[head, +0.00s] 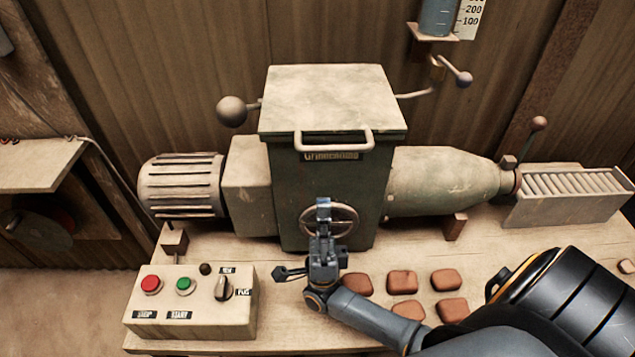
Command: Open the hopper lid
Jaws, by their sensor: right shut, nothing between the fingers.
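The hopper (287,195) is a dark green box in the middle of the head view. Its pale, worn lid (330,95) lies flat and closed on top. A pale bar handle (333,143) sticks out from the lid's front edge, above a nameplate. My right gripper (323,207) is in front of the hopper, below the handle and apart from it. It is shut and empty, and it overlaps a small handwheel (345,221) on the hopper's front in the picture; I cannot tell whether they touch. My left gripper is not in view.
A control box (190,308) with red and green buttons stands at the front left. Several brown tiles (402,282) lie on the table right of my gripper. A motor (180,187) is left of the hopper, and a barrel (440,183) and roller tray (570,196) are right.

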